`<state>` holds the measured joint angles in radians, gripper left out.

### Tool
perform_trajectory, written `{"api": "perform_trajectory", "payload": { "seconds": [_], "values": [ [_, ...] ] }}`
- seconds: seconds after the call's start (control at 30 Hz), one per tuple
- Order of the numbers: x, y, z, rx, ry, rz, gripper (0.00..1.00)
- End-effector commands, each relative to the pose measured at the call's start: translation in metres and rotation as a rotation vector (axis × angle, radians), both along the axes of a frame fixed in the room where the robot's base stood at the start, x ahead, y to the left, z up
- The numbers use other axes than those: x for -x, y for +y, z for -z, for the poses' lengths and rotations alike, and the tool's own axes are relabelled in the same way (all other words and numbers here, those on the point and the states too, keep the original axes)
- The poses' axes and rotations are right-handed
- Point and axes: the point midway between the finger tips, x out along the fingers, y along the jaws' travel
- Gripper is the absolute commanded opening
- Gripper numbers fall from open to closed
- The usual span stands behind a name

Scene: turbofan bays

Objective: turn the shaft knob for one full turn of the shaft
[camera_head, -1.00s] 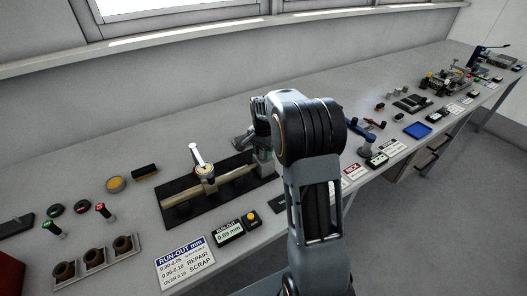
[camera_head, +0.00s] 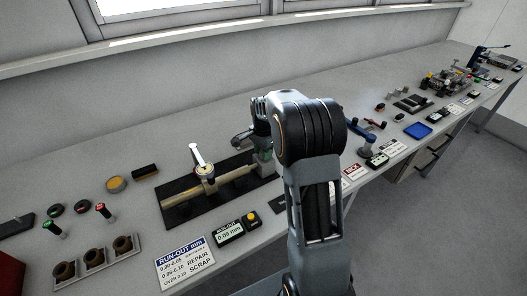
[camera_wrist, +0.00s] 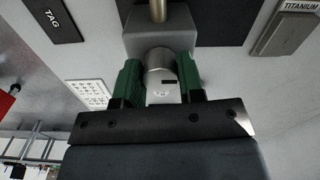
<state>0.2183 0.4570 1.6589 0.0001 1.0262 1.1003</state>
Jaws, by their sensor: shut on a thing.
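The shaft (camera_head: 232,177) is a tan rod lying in a fixture on a black base plate (camera_head: 185,219) in the head view; its end also shows at the top of the wrist view (camera_wrist: 158,10). The shaft knob (camera_wrist: 162,84) is a grey cylinder with a dark mark, in front of a grey support block (camera_wrist: 205,27). My gripper (camera_wrist: 160,70) is shut on the knob, one green pad on each side. In the head view my arm hides most of the knob. A dial gauge (camera_head: 205,171) stands over the shaft.
A run-out display (camera_head: 229,232) with a yellow button (camera_head: 251,220) sits in front of the fixture, beside a run-out limits sign (camera_head: 185,264). In the wrist view, a TAG plate (camera_wrist: 55,20) and a TITANIUM block (camera_wrist: 285,28) lie to either side.

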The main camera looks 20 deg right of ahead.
Motion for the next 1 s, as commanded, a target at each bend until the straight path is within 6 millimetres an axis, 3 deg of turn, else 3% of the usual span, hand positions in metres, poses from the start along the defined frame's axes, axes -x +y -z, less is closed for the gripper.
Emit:
{"api": "perform_trajectory", "payload": {
  "seconds": [0.1,0.13,0.37,0.73,1.0],
  "values": [
    [-0.001,0.0,-0.001,0.001,-0.003,-0.001,0.12],
    [-0.001,0.0,-0.001,0.001,-0.002,-0.001,0.39],
    [0.0,0.0,0.0,0.001,-0.001,-0.001,0.61],
    [-0.001,0.0,-0.008,0.0,-0.002,-0.002,0.61],
    [-0.001,0.0,-0.059,0.001,-0.007,-0.002,0.61]
  ]
}}
